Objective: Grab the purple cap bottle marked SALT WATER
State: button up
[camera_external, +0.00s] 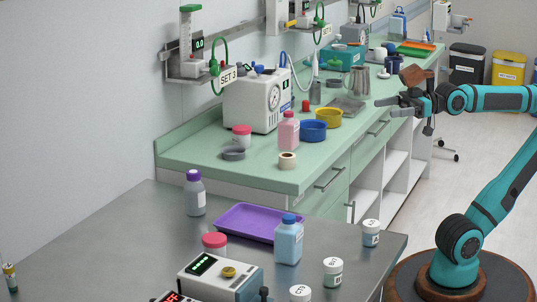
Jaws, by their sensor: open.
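A grey bottle with a purple cap (195,194) stands upright on the near metal table, close to the wall and left of a purple tray. Its label is too small to read. My gripper (386,102) is at the upper right, above the edge of the green counter, pointing left. It is open, empty and far from the purple-capped bottle.
The metal table (120,230) also holds the purple tray (236,208), a blue-capped bottle (289,242), white-lidded jars (371,233) and a device with a display (220,278). The green counter (200,150) behind carries a pink bottle (289,133) and bowls (313,131).

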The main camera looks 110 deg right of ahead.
jog(key=shift+o, duration=0.6)
jog(key=w+d+r+g, duration=0.2)
jog(key=w+r+g, duration=0.3)
jog(key=w, duration=0.8)
jog(key=m+g, duration=0.1)
jog(key=g, duration=1.1)
send_over(194, 188)
jog(key=d, duration=0.2)
notch_tip(194, 188, down, 10)
jog(key=f, duration=1.7)
jog(key=shift+s+d+f, duration=0.2)
jog(key=shift+s+f, duration=0.05)
jog(key=shift+s, duration=0.05)
jog(key=c, duration=1.2)
